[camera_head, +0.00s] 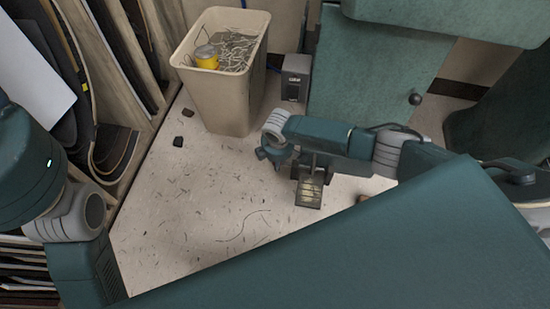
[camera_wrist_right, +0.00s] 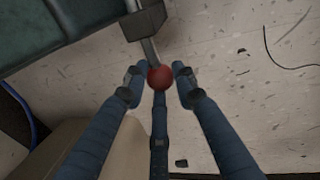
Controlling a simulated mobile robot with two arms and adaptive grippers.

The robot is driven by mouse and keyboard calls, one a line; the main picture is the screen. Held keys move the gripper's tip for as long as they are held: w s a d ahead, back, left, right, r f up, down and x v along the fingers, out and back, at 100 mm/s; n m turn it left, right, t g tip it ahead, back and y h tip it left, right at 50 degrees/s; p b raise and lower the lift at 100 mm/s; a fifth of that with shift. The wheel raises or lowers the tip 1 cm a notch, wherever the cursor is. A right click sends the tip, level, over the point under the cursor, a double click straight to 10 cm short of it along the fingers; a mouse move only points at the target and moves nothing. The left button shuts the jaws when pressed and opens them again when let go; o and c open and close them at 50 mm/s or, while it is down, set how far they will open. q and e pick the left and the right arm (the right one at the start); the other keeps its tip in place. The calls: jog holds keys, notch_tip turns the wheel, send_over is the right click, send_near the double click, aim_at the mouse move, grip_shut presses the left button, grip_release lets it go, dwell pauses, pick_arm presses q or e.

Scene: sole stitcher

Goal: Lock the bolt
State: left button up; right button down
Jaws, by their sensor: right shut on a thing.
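A red ball knob (camera_wrist_right: 159,77) sits at the end of a short metal lever (camera_wrist_right: 149,50) in the right wrist view. The lever comes out of a dark grey block (camera_wrist_right: 146,21) beside a teal surface. My right gripper (camera_wrist_right: 157,84) is shut on the red knob, with two blue fingers at its sides and one below it. In the head view my right gripper (camera_head: 269,153) is low over the floor, beside the teal machine (camera_head: 365,75); the knob and lever are hidden there. My left gripper is out of view.
A beige bin (camera_head: 222,90) with scraps and a yellow can (camera_head: 206,57) stands behind the right gripper. A grey box (camera_head: 295,78) is beside it. A pedal (camera_head: 308,191) is just below my right arm. Shelving (camera_head: 130,150) lines the left. Floor between is mostly clear.

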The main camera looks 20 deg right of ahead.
jog(key=shift+d, duration=0.5)
jog(key=c, duration=1.5)
grip_release()
jog(key=shift+s, duration=0.1)
jog(key=shift+o, duration=0.6)
jog(key=shift+a, duration=0.1)
notch_tip(320, 180, up, 12)
jog(key=s, duration=0.2)
jog(key=shift+a+f, duration=0.15)
jog(key=shift+a, duration=0.3)
jog(key=shift+s, duration=0.1)
